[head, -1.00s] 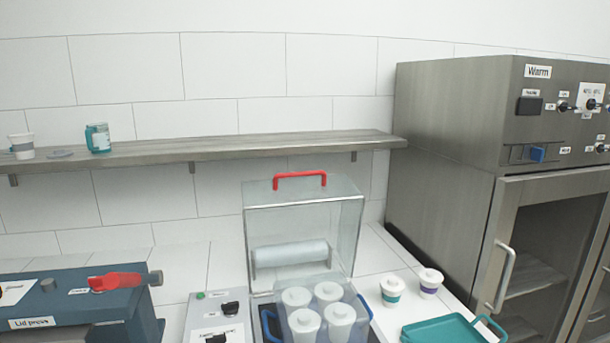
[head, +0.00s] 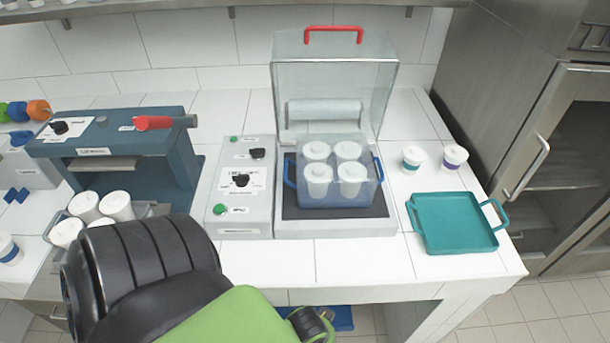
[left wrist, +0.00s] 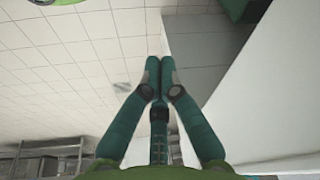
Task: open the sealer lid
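The sealer (head: 335,228) is a grey base with a dark bed in the middle of the head view. Its clear lid (head: 378,75) with a red handle (head: 333,30) stands raised, upright at the back. A clear blue-handled crate (head: 330,190) with several white lidded cups (head: 350,172) sits on the bed. My left arm comes in at the lower left, in front of the counter and apart from the lid. My left gripper (left wrist: 159,62) shows in the left wrist view, its fingertips together with nothing between them. My right gripper is out of view.
A control box (head: 240,205) adjoins the sealer's left side. Further left are a blue press (head: 110,125) and a basket of white cups (head: 118,205). Two small cups (head: 412,158) and a teal tray (head: 452,222) are on the right. A steel cabinet (head: 560,130) stands beyond.

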